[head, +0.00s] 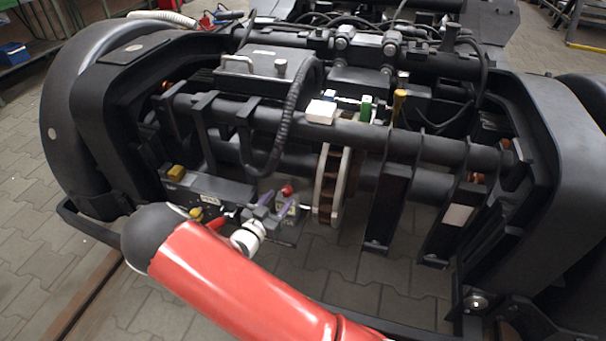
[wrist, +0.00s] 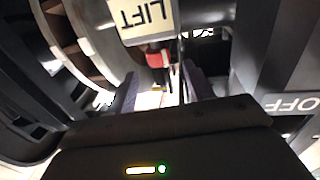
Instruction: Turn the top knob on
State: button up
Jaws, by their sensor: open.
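A red knob (head: 288,190) sits on a small panel low on the near side of the bogie, left of the brake disc. In the wrist view a red knob (wrist: 157,58) shows just below an upside-down "LIFT" label (wrist: 147,20). My gripper (head: 277,204) is close in front of the panel, its purple fingers apart. In the wrist view my gripper (wrist: 162,74) is open and empty, with the red knob beyond and between its fingertips. I cannot tell whether they touch it. The knob's on/off position is unclear.
The brake disc (head: 331,185) stands close right of the panel. A dark tube (head: 400,140) crosses above. Paved floor shows below.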

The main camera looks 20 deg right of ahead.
aim_at(288, 186)
jog(key=x, duration=0.7)
jog(key=shift+w+d, duration=0.2)
jog(key=shift+c, duration=0.2)
jog(key=c, duration=0.9)
jog(key=shift+f+n+t+y, duration=0.1)
jog(key=shift+n+t+y, duration=0.2)
jog(key=shift+y, duration=0.1)
jog(key=n+t+y+b, duration=0.1)
jog(key=n+y, duration=0.1)
jog(key=y, duration=0.1)
jog(key=n+t+y+b, duration=0.2)
jog(key=y, duration=0.1)
jog(key=shift+w+a, duration=0.15)
jog(key=shift+a, duration=0.05)
jog(key=shift+w+a+n+t+y+b, duration=0.15)
jog(key=shift+n+t+y+b, duration=0.15)
jog(key=shift+n+y, duration=0.6)
jog(key=shift+s+a+n+t+y+b, duration=0.15)
jog(key=shift+n+y+b, duration=0.3)
jog(key=shift+y, duration=0.7)
jog(key=shift+w+a+n+t+y+b, duration=0.15)
jog(key=shift+n+t+y+b, duration=0.1)
jog(key=shift+n+y, duration=0.7)
jog(key=shift+c, duration=0.2)
